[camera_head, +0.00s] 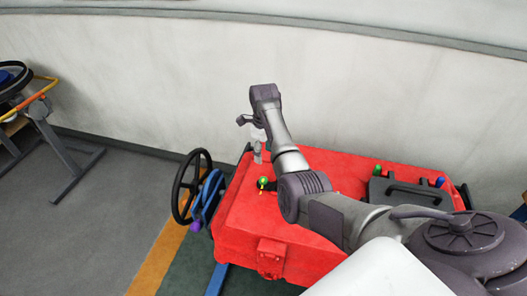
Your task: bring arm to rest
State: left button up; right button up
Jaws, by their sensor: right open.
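My right arm reaches in from the lower right over a red scrubber tank (245,205). Its wrist is raised near the pale wall, above the tank's back left edge. My right gripper (249,124) hangs below the wrist and is open; it is small and partly hidden by the wrist. A small pale, clear object (258,153) shows just below the gripper; I cannot tell whether they touch. My left gripper is not in view.
A black handwheel (187,187) and a blue ring (208,197) are at the tank's left side. A green-topped valve (263,182) and a black handle (408,190) stand on the tank. A wheeled frame (62,150) stands far left. The grey floor between is clear.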

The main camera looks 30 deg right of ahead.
dwell(0.3)
